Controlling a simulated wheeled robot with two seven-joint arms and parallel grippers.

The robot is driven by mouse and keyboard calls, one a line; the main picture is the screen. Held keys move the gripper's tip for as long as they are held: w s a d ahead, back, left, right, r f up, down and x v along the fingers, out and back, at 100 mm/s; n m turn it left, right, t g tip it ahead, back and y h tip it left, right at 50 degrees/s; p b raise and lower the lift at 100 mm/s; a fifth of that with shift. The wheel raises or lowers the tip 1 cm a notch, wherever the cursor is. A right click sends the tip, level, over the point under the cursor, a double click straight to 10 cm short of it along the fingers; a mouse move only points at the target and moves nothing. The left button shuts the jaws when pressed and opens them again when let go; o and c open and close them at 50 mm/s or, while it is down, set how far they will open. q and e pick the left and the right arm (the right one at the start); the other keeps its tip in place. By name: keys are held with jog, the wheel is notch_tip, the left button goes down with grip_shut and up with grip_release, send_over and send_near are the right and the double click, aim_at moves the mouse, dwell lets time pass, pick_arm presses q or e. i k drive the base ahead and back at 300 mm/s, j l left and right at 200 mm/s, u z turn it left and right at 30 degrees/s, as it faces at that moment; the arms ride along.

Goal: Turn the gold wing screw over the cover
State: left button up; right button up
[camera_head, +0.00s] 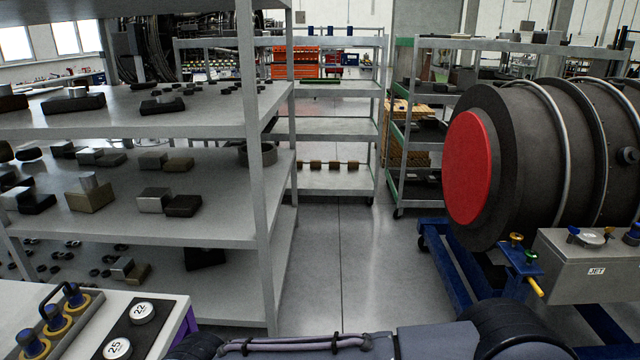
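A round red cover (467,168) closes the near end of a large dark engine (535,150) at the right. Below its lower right edge, a small gold piece (516,240) stands on a blue bracket (517,262). It looks like a wing screw, but is too small to be sure. A green-topped piece (531,256) sits beside it, and a yellow rod (536,288) sticks out below. Neither of my grippers shows.
A grey box marked JET (588,268) stands beside the bracket. The engine rests on a blue wheeled stand (450,262). Grey shelving (180,220) with metal blocks fills the left. A bench (170,300) with weights is at lower left. Floor (350,260) between is clear.

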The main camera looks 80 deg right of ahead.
aim_at(608, 230)
jog(key=z, duration=4.4)
jog(key=i+l+u, duration=0.2)
jog(key=i, duration=0.4)
jog(key=i+u, duration=0.15)
jog(key=i, duration=0.4)
jog(key=i+l+u, duration=0.2)
jog(key=i, duration=0.35)
jog(key=i+l+u, duration=0.2)
jog(key=i+l, duration=0.25)
jog(key=i+l+u, duration=0.2)
jog(key=i+l, duration=0.2)
jog(key=i, duration=0.25)
